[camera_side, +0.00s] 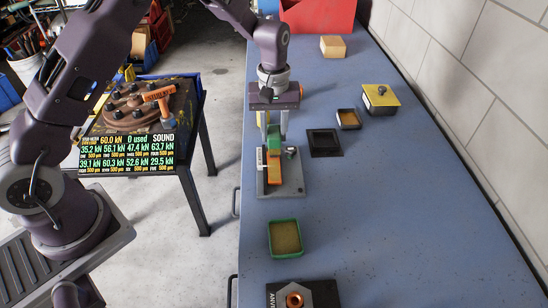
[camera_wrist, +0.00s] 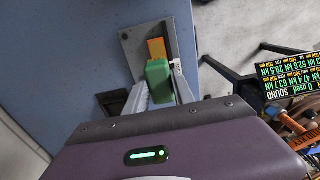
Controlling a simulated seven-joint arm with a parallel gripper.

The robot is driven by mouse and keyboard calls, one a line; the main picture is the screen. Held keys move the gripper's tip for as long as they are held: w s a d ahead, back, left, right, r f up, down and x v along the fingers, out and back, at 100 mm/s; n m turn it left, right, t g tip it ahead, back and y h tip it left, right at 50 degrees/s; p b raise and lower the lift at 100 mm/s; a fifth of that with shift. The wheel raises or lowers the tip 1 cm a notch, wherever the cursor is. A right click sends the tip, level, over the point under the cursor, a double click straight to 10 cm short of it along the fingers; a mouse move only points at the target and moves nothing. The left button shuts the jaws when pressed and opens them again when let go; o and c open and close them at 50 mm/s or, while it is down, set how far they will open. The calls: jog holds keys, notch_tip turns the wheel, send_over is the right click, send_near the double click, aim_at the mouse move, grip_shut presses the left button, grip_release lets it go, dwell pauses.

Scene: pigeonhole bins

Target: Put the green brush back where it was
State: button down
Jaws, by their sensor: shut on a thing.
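The green brush (camera_side: 273,146) is between the fingers of my gripper (camera_side: 274,138), which is shut on it. It appears as a green block in the wrist view (camera_wrist: 158,76), between the two pale fingers (camera_wrist: 162,88). It is directly above or at an orange block (camera_side: 274,173) on a grey plate (camera_side: 292,184); I cannot tell whether they touch. The orange block also shows just past the brush in the wrist view (camera_wrist: 157,48). A small white-and-orange piece (camera_side: 261,158) stands to the left, and a small metal part (camera_side: 291,151) to the right. The brush's underside is hidden.
A black square tray (camera_side: 313,151) lies right of the plate. A green-rimmed tray (camera_side: 271,252) is nearer the camera, before the anvil plate (camera_side: 325,291). A small tan-filled tray (camera_side: 348,126), yellow-topped box (camera_side: 381,95) and wooden block (camera_side: 333,46) stand farther back. Bench space between is clear.

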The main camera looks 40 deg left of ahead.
jog(key=c, duration=1.7)
grip_release()
grip_shut()
jog(key=w+d+f, duration=0.1)
jog(key=d, duration=2)
jog(key=shift+f, duration=0.3)
jog(key=shift+w, duration=0.1)
